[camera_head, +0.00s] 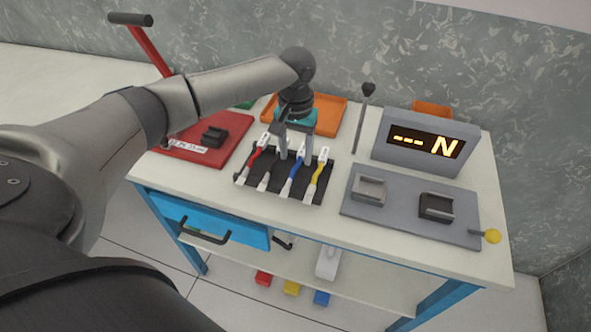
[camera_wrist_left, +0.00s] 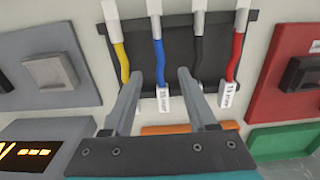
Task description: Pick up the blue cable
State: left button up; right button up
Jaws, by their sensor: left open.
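The blue cable (camera_head: 290,184) lies on a black holder (camera_head: 254,187) in the middle of the table, between the yellow cable (camera_head: 313,187) and a black cable. It has white ends, and one carries a printed label. In the left wrist view the blue cable (camera_wrist_left: 159,62) runs between my finger tips. My left gripper (camera_head: 295,158) is open above the holder, with its fingers pointing down on either side of the cable. It also shows in the left wrist view (camera_wrist_left: 160,75). I cannot tell whether the fingers touch anything. My right gripper is not in view.
The red cable (camera_head: 256,155) and black cable (camera_wrist_left: 198,50) lie in the same holder. A grey plate (camera_head: 405,216) and a display box (camera_head: 400,144) stand to the right. A red plate (camera_head: 190,148) is left, and orange trays (camera_head: 330,117) are behind.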

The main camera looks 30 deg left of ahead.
aim_at(295, 166)
pick_arm(q)
jog(key=shift+s+f+b, duration=0.1)
jog(key=shift+f+b, duration=0.2)
jog(key=shift+f, duration=1.25)
jog(key=shift+c, duration=0.3)
grip_shut()
